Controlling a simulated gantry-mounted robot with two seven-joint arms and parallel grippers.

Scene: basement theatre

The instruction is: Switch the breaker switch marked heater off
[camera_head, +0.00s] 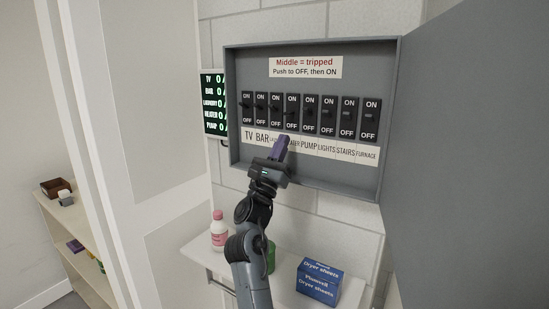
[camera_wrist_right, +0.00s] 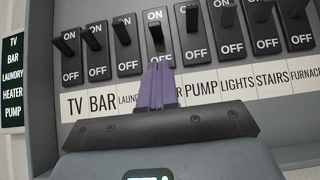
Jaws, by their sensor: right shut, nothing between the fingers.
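The grey breaker panel (camera_head: 232,150) is open on the wall, with a row of black switches between ON and OFF marks. The heater switch (camera_head: 292,112) is fourth from the left, between laundry and pump; it also shows in the right wrist view (camera_wrist_right: 157,38). Whether its lever is up, middle or down is hard to tell. My right gripper (camera_head: 285,138) is shut and empty, its purple fingertips just below the heater switch. In the right wrist view the fingers (camera_wrist_right: 159,66) cover most of the heater label and its OFF mark. Contact with the switch is not visible. My left gripper is out of view.
The panel door (camera_head: 460,150) stands open at right. A lit status sign (camera_head: 213,103) hangs left of the panel. Below, a white shelf (camera_head: 205,250) holds a pink-capped bottle (camera_head: 219,232), a green item (camera_head: 270,257) and a blue dryer sheets box (camera_head: 319,283).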

